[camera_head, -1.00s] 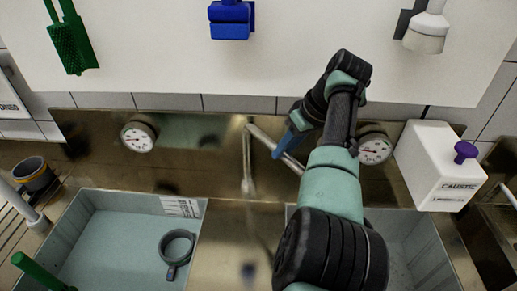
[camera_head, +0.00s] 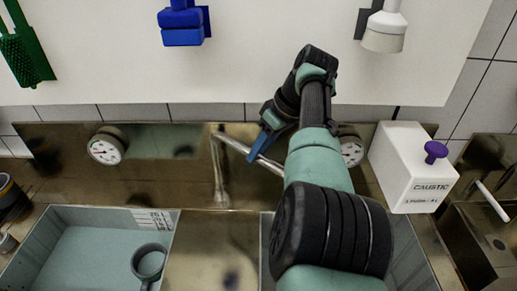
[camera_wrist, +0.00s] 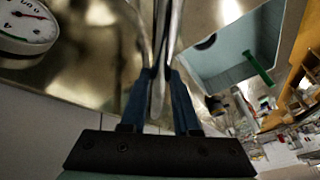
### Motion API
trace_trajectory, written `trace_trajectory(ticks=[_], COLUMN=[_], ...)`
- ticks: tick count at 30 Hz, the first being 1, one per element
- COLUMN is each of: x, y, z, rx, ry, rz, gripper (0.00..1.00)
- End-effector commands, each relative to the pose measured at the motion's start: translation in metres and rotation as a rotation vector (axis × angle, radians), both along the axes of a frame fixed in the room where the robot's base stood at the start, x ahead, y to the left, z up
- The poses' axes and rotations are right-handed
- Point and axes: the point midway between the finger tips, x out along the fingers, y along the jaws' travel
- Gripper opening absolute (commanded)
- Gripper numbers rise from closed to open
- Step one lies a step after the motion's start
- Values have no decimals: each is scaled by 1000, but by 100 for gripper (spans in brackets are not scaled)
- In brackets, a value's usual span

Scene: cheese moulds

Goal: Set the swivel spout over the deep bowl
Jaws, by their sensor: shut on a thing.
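The swivel spout (camera_head: 240,146) is a thin silver tube behind the double sink. It slants down to the right from the top of an upright pipe (camera_head: 219,180). My gripper (camera_head: 262,146) has blue fingers closed around the slanting tube; they show on the silver tube in the wrist view (camera_wrist: 160,80). The left bowl (camera_head: 85,255) is pale blue-grey and holds a dark ring-shaped cup with a handle (camera_head: 150,262). The right bowl (camera_head: 410,262) is mostly hidden behind my arm. I cannot tell which bowl is deeper. The spout's outlet end is partly hidden by my arm.
Dial gauges (camera_head: 106,148) (camera_head: 350,150) flank the spout on the metal splashback. A white caustic container (camera_head: 410,170) with a purple knob stands at the right. Brushes hang on the white board above. A metal divider (camera_head: 215,245) separates the bowls.

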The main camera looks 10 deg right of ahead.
Motion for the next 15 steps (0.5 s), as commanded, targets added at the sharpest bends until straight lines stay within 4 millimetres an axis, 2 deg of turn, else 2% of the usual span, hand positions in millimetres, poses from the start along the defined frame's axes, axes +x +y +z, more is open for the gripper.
trace_trajectory(ticks=[1,2,6,15], x=[2,2,1,0], y=[0,0,0,0], z=[2,3,2,1], rx=[-1,-1,-1,0], ry=[-6,-7,-5,-1], rz=[-3,-3,-2,-1], gripper=[0,33,58,59])
